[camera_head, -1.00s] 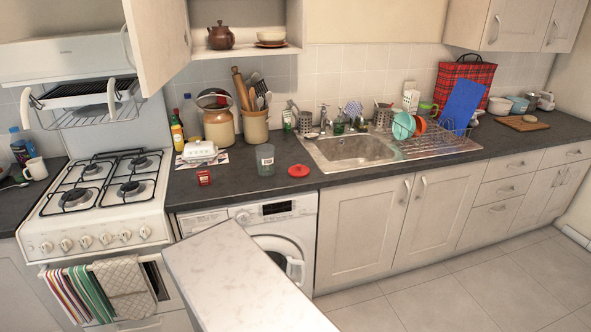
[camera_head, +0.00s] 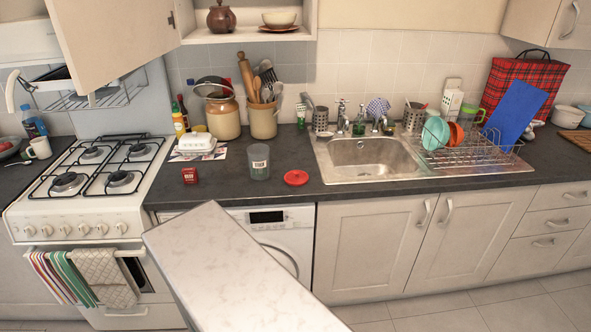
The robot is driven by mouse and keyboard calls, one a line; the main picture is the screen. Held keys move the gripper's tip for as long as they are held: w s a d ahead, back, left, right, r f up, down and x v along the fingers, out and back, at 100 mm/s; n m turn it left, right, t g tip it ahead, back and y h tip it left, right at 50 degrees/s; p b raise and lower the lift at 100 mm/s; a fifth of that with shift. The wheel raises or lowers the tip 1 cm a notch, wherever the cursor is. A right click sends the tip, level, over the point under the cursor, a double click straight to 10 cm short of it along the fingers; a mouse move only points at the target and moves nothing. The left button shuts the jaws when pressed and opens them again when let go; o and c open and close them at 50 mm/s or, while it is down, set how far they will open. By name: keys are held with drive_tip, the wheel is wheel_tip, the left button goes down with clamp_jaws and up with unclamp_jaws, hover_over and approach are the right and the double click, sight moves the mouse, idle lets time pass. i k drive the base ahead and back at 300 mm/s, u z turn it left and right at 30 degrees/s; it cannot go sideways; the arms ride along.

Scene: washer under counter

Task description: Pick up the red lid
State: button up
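The red lid (camera_head: 296,177) is a small round disc with a raised knob. It lies flat on the dark countertop (camera_head: 340,194), near the front edge above the washing machine (camera_head: 283,238) and left of the sink. A grey translucent cup (camera_head: 259,162) stands just left of it. My gripper is not in view, so its state and its place relative to the lid are hidden.
A small red box (camera_head: 190,176) sits left of the cup. A butter dish (camera_head: 197,143), a utensil crock (camera_head: 262,120) and a jar (camera_head: 222,117) stand behind. A marble-topped counter (camera_head: 233,268) juts into the foreground. An open cupboard door (camera_head: 108,38) hangs at upper left.

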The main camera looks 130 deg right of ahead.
sight(296, 179)
drive_tip(key=u, duration=0.05)
drive_tip(key=k, duration=0.9)
drive_tip(key=z, duration=0.65)
drive_tip(key=k, duration=0.65)
drive_tip(key=z, duration=0.7)
drive_tip(key=k, duration=1.1)
drive_tip(key=u, duration=0.15)
drive_tip(key=i, duration=0.35)
drive_tip(key=z, duration=0.1)
